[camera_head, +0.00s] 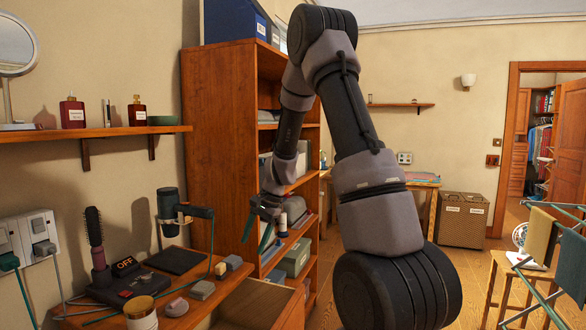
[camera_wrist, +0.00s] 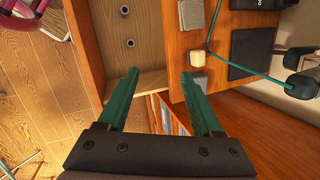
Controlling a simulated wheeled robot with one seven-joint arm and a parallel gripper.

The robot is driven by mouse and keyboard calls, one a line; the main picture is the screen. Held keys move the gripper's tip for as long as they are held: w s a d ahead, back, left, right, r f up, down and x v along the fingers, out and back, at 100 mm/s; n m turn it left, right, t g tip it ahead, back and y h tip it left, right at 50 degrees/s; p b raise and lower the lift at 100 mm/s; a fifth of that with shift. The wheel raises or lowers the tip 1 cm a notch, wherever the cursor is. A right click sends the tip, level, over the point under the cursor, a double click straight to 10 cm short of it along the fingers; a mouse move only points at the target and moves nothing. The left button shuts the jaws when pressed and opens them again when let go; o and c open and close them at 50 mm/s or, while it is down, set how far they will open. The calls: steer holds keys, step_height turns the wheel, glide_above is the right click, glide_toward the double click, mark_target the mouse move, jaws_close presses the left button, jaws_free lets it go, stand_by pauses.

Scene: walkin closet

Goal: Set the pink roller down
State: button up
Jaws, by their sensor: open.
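I cannot pick out a pink roller for certain. A small rounded pinkish item (camera_head: 176,307) lies on the wooden counter at lower left in the head view. Two small dull cylinders (camera_wrist: 129,43) with dark ends show in a light wooden drawer-like compartment (camera_wrist: 150,22) in the wrist view; their colour is unclear. My gripper (camera_head: 258,230) is in front of the tall bookcase in the head view. In the wrist view my gripper (camera_wrist: 160,73) has its teal fingers wide apart, with nothing between them, above the compartment's edge.
The counter (camera_wrist: 228,78) carries a pale block (camera_wrist: 198,58), a grey block (camera_wrist: 191,15), a dark mat (camera_wrist: 251,54) and a teal cord. A hairdryer (camera_head: 170,206) in a holder and a round brush (camera_head: 96,240) stand near the wall. The tall bookcase (camera_head: 218,130) rises behind. Floor (camera_wrist: 30,95) is open at left.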

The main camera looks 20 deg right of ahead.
steer(key=s+r+n+t, duration=0.1)
steer(key=s+r+n, duration=0.1)
steer(key=s+r, duration=0.5)
steer(key=s+r+n+t, duration=0.2)
steer(key=s+r, duration=0.1)
steer(key=r, duration=0.8)
steer(key=s+d+r+n+t+h, duration=0.1)
steer(key=s+r, duration=0.3)
steer(key=s, duration=0.3)
steer(key=s+d+r+n+t+h, duration=0.1)
steer(key=s+r, duration=0.3)
steer(key=s, duration=0.4)
steer(key=shift+r+n+t, duration=0.15)
steer(key=shift+n+t, duration=0.25)
steer(key=shift+t, duration=0.1)
